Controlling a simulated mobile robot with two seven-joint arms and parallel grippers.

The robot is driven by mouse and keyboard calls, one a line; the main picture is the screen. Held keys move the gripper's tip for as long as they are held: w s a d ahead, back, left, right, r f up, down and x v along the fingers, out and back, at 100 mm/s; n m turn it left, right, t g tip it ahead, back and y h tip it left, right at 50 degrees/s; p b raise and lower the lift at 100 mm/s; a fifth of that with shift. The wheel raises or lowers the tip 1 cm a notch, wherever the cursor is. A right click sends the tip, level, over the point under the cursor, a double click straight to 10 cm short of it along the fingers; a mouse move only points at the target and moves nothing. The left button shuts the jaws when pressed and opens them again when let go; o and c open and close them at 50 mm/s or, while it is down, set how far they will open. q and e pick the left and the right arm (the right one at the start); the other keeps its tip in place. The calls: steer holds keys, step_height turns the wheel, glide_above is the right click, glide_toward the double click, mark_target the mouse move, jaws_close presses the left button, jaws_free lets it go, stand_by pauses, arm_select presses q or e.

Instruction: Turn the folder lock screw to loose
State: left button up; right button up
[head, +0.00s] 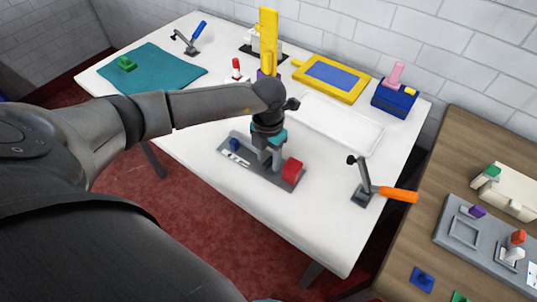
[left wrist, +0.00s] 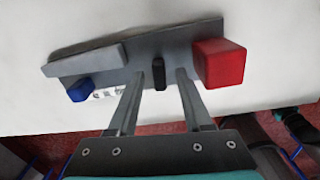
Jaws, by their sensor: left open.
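A grey fixture plate lies on the white table in the head view (head: 285,181) and fills the upper left wrist view (left wrist: 180,45). It carries a red block (left wrist: 220,62), a blue knob (left wrist: 80,90) beside white markings, and a raised grey bar (left wrist: 85,61). A small dark knob (left wrist: 158,73), perhaps the folder lock screw, stands between the blue knob and red block. My left gripper (head: 264,166) is open and points down over the plate. Its fingers (left wrist: 159,80) lie on either side of the dark knob; I cannot tell whether they touch it. My right gripper is not in view.
An orange-handled lever tool (head: 398,195) stands to the right. Behind are a white tray (head: 340,127), a yellow-framed blue panel (head: 332,77) and a blue box (head: 394,98). A teal mat (head: 160,75) lies back left. A wooden table (head: 430,215) stands at far right.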

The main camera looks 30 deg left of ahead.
mark_target(268, 161)
arm_select(q)
step_height(268, 161, up, 15)
steer(key=p, duration=0.1)
stand_by(0.3)
stand_by(0.4)
